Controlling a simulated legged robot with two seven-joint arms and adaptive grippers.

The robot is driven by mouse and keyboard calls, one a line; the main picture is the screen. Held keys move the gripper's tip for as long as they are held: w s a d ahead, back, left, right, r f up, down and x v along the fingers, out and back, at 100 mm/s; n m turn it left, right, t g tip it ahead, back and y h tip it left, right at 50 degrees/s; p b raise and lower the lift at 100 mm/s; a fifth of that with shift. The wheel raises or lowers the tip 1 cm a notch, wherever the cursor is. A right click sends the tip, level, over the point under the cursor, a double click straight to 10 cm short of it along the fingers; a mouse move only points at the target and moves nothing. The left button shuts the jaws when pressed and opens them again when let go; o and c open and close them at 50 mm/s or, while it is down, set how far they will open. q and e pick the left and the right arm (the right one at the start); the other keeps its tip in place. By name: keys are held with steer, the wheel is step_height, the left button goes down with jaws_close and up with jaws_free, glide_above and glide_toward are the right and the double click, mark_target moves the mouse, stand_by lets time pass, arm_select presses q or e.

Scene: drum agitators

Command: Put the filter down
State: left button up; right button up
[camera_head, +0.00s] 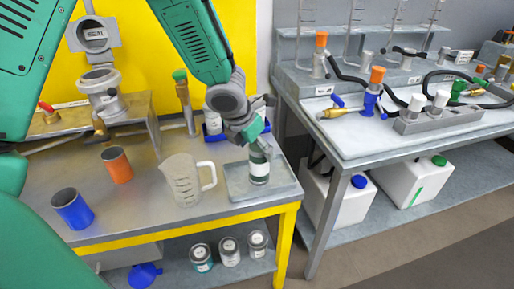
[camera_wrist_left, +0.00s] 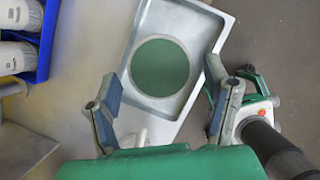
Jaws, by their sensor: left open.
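The filter (camera_head: 259,168), a green and white labelled cylinder, stands upright in a shallow grey tray (camera_head: 235,190) at the right end of the steel bench. In the left wrist view its round green top (camera_wrist_left: 160,66) shows over the pale tray (camera_wrist_left: 205,30). My left gripper (camera_head: 257,136) is right above the filter, reaching down from the upper left. In the left wrist view the gripper (camera_wrist_left: 164,92) is open, with its fingers apart on either side and the filter's top clear of them. My right gripper does not show.
A clear measuring jug (camera_head: 182,180) stands left of the tray. Orange (camera_head: 117,165) and blue (camera_head: 72,208) cups stand further left. A blue crate (camera_head: 213,133) with white-labelled containers is behind. A second bench (camera_head: 400,150) is at right, across a gap.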

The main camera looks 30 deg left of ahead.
arm_select(q)
steer(key=d+p+v, duration=0.1)
steer(key=p+v, duration=0.4)
steer(key=v, duration=0.6)
steer(key=s+d+f+n+g+h, duration=0.1)
steer(key=s+d+f+n+g, duration=0.15)
steer(key=s+f+n, duration=0.5)
steer(key=s+d+f+n+g+h, duration=0.1)
steer(key=s+d+f+n, duration=0.25)
steer(key=f+n, duration=0.55)
steer(key=s+a+f+n+y, duration=0.1)
steer(key=s+f+n, duration=0.4)
steer(key=n, duration=0.5)
steer(key=s+a+f+n+y, duration=0.1)
steer(key=s+f+n, duration=0.3)
steer(key=s+n, duration=0.5)
steer(key=shift+s+a+f+n+y, duration=0.2)
steer(key=shift+a+f+n+y, duration=0.15)
steer(key=shift+n, duration=0.3)
steer(key=shift+g, duration=0.25)
step_height(320, 180, down, 4)
steer(key=b, duration=0.3)
steer(key=shift+w+d+r, duration=0.1)
steer(key=shift+w, duration=0.05)
